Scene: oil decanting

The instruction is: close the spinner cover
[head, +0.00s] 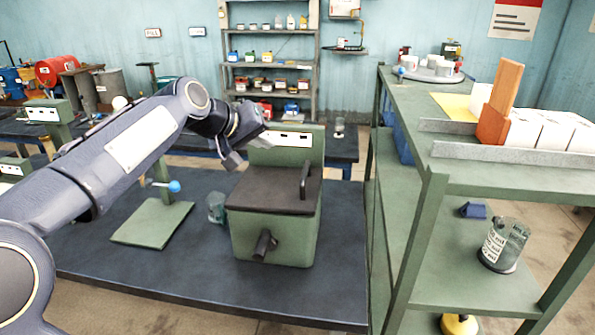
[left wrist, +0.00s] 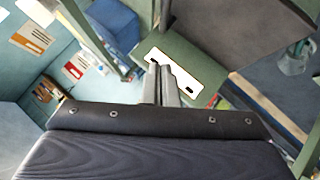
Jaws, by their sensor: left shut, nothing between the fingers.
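The spinner is a green box (head: 272,240) on the dark table, with a raised green back panel carrying a white strip (head: 283,138). Its dark cover (head: 265,190) lies flat over the top of the box, with an upright black handle (head: 305,181) on its right side. In the left wrist view the dark cover (left wrist: 225,35) fills the upper right, beside the white strip (left wrist: 172,70). My left gripper (head: 232,161) is shut and empty, above and left of the cover near the back panel; its fingers (left wrist: 161,72) show together in the wrist view. My right gripper is out of view.
A glass beaker (head: 216,208) stands just left of the spinner, and a green stand with a blue knob (head: 174,186) is farther left. A green shelf rack (head: 440,190) stands close on the right, holding another beaker (head: 503,245). The table's front left is clear.

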